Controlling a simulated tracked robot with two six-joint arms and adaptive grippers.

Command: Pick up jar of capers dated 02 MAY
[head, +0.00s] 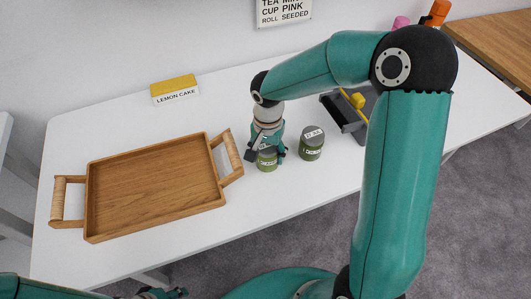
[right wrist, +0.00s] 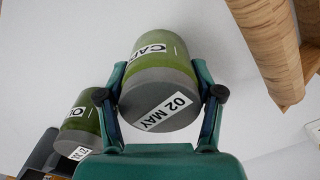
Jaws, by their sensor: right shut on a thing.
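The caper jar (right wrist: 162,62) has green contents, a grey lid and a lid label reading 02 MAY. It also shows in the head view (head: 267,163), partly hidden by the gripper. My right gripper (right wrist: 160,95) is shut on this jar, with one finger on each side of the lid. In the head view my right gripper (head: 267,150) is over the table; whether the jar touches the tabletop is unclear. A second similar jar (head: 311,150) stands apart to the right; its labels are too small to read surely. My left gripper (head: 163,293) shows only partly at the bottom edge.
A wooden tray (head: 88,205) with raised handles lies empty left of the held jar, its right handle close. A yellow LEMON CAKE box (head: 175,88) stands at the back. A dark grey object with a yellow part (head: 345,112) is beyond the second jar. The white table's front strip is clear.

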